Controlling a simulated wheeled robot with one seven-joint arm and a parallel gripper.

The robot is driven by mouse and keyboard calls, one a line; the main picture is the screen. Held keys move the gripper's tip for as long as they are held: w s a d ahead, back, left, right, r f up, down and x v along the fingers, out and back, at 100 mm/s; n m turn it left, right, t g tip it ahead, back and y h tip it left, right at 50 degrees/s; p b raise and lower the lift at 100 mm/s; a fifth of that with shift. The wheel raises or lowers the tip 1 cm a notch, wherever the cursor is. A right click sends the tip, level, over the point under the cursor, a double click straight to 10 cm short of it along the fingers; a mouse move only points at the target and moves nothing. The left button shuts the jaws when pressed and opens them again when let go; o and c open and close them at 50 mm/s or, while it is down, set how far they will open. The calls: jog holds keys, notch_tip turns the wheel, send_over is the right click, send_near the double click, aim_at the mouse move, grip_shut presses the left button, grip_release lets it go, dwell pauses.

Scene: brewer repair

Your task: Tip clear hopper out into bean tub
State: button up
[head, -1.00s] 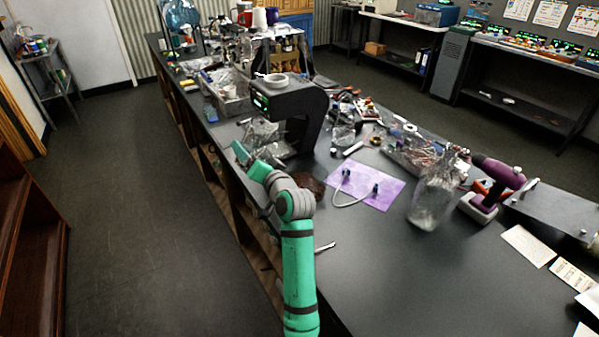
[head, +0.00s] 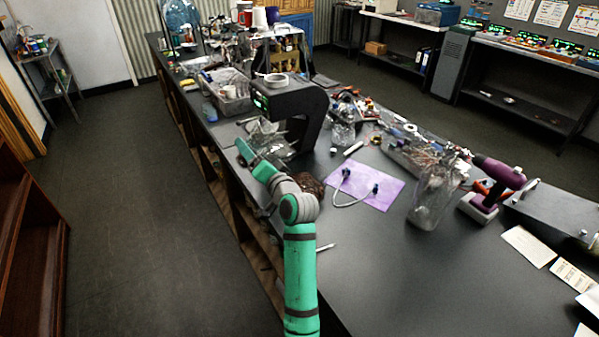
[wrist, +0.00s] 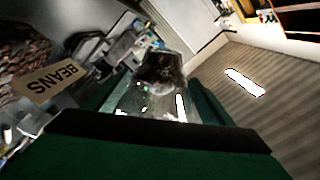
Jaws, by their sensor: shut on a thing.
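The clear hopper (head: 266,134) is see-through and appears tilted beside the black brewer (head: 290,102) in the head view. My gripper (head: 250,150) is shut on it. In the head view brown beans (head: 309,184) show beside my arm; my arm hides most of the tub.
A purple mat (head: 385,192) with a looped hose lies right of the beans. A clear jar (head: 430,200) and a purple drill (head: 497,180) stand further right.

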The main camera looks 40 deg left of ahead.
jog(key=shift+s+a, duration=0.35)
jog(key=shift+s, duration=0.05)
jog(key=shift+w+d, duration=0.4)
jog(key=shift+d, duration=0.05)
jog(key=shift+s+a+m, duration=0.25)
jog(key=shift+a+m, duration=0.05)
jog(key=shift+w+d+m+y, duration=0.2)
jog(key=shift+m+y, duration=0.1)
jog(key=shift+s+a+r, duration=0.1)
jog(key=shift+s, duration=0.05)
jog(key=shift+w+d+r+t, duration=0.1)
jog(key=shift+w+d+t, duration=0.1)
jog(key=shift+w+t, duration=0.1)
jog(key=shift+s+a+r+m, duration=0.1)
jog(key=shift+s+r+m, duration=0.05)
jog(key=shift+s+m, duration=0.15)
jog(key=shift+w, duration=0.25)
jog(key=shift+s+r+p, duration=0.15)
jog(key=shift+p, duration=0.15)
jog(key=shift+m, duration=0.3)
jog(key=shift+r, duration=0.15)
jog(key=shift+w+d+r+m+y+p, duration=0.2)
jog(key=shift+d+r+m+y+p, duration=0.1)
jog(key=shift+m+y, duration=0.1)
